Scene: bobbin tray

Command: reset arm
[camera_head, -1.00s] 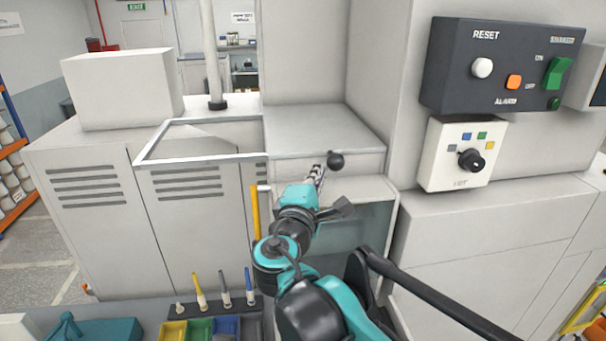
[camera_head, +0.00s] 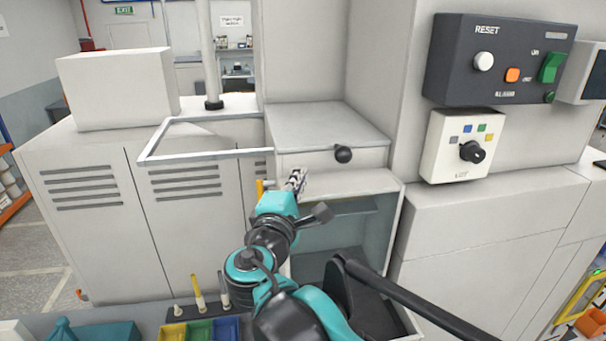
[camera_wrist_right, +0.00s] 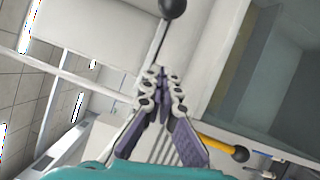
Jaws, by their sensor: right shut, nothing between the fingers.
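My right gripper (camera_head: 298,178) is shut and empty. In the head view it stands in front of the pale machine, left of and below the black ball knob (camera_head: 343,154). In the right wrist view its fingertips (camera_wrist_right: 162,78) are together, and the black knob (camera_wrist_right: 172,7) shows at the top edge, apart from them. My left gripper is not in view.
An open compartment (camera_head: 372,225) lies below the knob. A dark panel (camera_head: 450,62) with a white RESET button (camera_head: 483,62) and a white dial box (camera_head: 448,160) are at right. Coloured bins (camera_head: 200,331) stand at the front. A yellow handle (camera_wrist_right: 222,146) is near the gripper.

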